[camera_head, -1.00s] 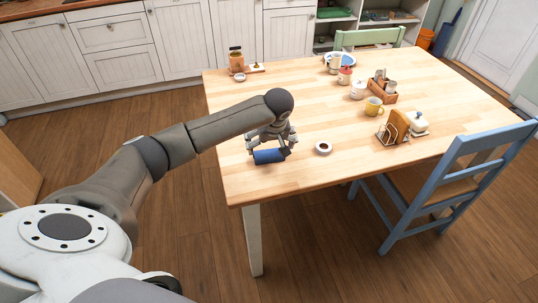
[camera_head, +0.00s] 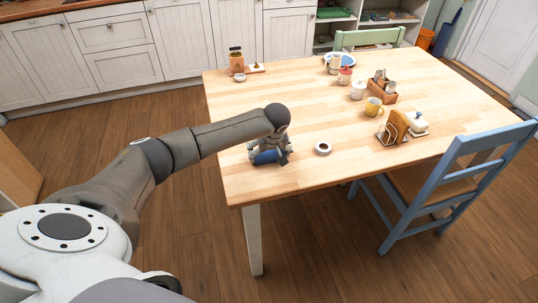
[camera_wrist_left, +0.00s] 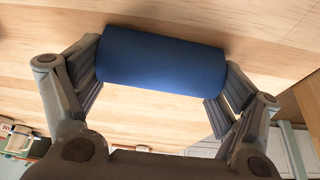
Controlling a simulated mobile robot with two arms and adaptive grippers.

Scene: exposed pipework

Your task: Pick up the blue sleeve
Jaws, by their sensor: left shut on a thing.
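The blue sleeve (camera_head: 268,157) is a plain dark-blue cylinder lying on its side near the front left part of the wooden table. My left gripper (camera_head: 270,154) comes down over it and partly hides it in the head view. In the left wrist view the blue sleeve (camera_wrist_left: 162,60) spans the space between the two fingers, which press on its two ends, so my left gripper (camera_wrist_left: 160,74) is shut on it. It looks to be at the tabletop; I cannot tell if there is a gap beneath. My right gripper is not in view.
On the wooden table (camera_head: 310,185) a small ring-shaped roll (camera_head: 323,148) lies just right of the gripper. A napkin holder (camera_head: 394,128), yellow mug (camera_head: 374,107) and wooden caddy (camera_head: 381,90) stand further right. A blue chair (camera_head: 440,185) is at the right edge.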

